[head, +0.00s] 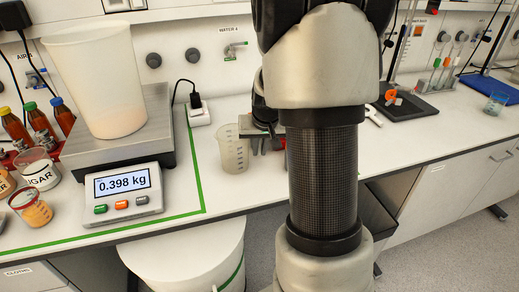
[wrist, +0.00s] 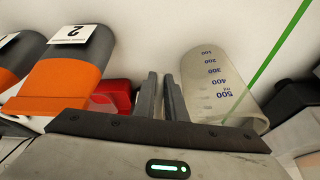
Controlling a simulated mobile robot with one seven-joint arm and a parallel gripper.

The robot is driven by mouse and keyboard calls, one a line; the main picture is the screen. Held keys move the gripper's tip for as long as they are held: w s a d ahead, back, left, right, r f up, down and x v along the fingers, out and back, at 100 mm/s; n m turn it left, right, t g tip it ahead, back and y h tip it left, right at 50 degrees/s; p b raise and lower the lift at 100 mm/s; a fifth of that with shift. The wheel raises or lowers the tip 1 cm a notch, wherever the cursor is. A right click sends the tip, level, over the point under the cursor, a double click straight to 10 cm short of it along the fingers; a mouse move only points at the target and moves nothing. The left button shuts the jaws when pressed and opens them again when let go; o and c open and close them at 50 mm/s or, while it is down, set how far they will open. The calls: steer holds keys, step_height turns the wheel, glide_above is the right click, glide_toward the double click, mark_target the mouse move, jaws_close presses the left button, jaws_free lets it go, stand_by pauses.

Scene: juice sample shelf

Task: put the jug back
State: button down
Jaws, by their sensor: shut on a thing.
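The jug (head: 233,152) is a small clear measuring jug with graduation marks, at the counter's middle in the head view. In the wrist view the jug (wrist: 222,85) lies just right of my fingers, its marks up to 500 showing. My gripper (wrist: 164,95) is shut on the jug at its near side, with the held part hidden between the fingers. In the head view my gripper (head: 258,142) is right of the jug, partly hidden by my arm. I cannot tell whether the jug's base touches the counter.
A scale (head: 121,202) reading 0.398 kg bears a large pale bucket (head: 98,75). Bottles (head: 40,118) and a sugar jar (head: 38,172) stand left. A green line (head: 196,160) borders the scale's area. Orange and grey objects (wrist: 70,75) and a red one (wrist: 118,92) are near my fingers.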

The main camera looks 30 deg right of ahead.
steer(key=shift+r, duration=0.1)
steer(key=shift+f, duration=0.2)
steer(key=c, duration=1.8)
jaws_free()
